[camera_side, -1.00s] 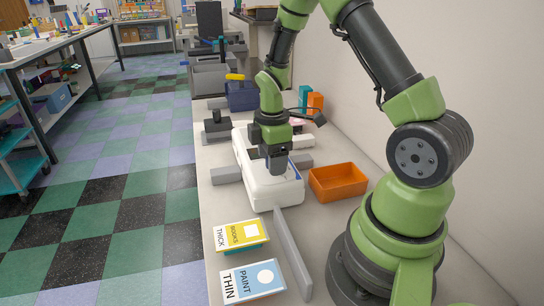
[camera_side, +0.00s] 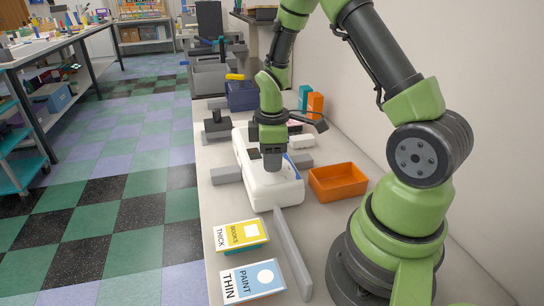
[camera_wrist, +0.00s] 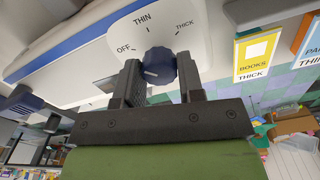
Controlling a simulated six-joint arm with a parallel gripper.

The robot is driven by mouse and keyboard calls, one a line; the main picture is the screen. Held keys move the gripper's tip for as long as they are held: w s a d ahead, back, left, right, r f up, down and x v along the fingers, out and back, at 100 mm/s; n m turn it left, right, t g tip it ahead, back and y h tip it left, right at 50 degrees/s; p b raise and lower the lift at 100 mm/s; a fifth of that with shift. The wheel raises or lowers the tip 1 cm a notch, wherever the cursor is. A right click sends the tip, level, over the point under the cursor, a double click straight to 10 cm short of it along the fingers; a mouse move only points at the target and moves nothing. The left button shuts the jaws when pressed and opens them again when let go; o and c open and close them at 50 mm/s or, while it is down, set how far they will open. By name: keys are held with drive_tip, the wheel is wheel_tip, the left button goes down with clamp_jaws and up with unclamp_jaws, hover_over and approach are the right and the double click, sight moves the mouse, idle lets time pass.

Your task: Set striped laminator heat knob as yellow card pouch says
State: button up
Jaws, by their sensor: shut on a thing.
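The white laminator (camera_side: 258,187) lies on the bench below my gripper (camera_side: 272,164). Its blue stripe (camera_wrist: 75,36) shows in the wrist view. The dark blue heat knob (camera_wrist: 158,62) sits between my fingertips, which are shut on its sides. The dial is labelled OFF, THIN and THICK. A short white mark shows on the knob's lower left in the wrist view; the setting it points to is hard to read. In the side view my gripper hides the knob. The yellow card pouch (camera_side: 237,236) reads BOOKS and THICK.
A blue-and-white card pouch (camera_side: 252,280) reading PAINT and THIN lies in front of the yellow one. A grey upright strip (camera_side: 292,250) stands beside the pouches. An orange tray (camera_side: 338,182) is right of the laminator. A dark blue box (camera_side: 241,95) stands behind.

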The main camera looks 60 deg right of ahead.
drive_tip(key=m, duration=0.4)
drive_tip(key=shift+m, duration=0.4)
drive_tip(key=m, duration=0.5)
drive_tip(key=shift+d, duration=0.1)
drive_tip(key=m, duration=0.5)
drive_tip(key=shift+m, duration=0.4)
drive_tip(key=shift+d+m, duration=0.1)
drive_tip(key=shift+m, duration=2.5)
drive_tip(key=o, duration=0.9)
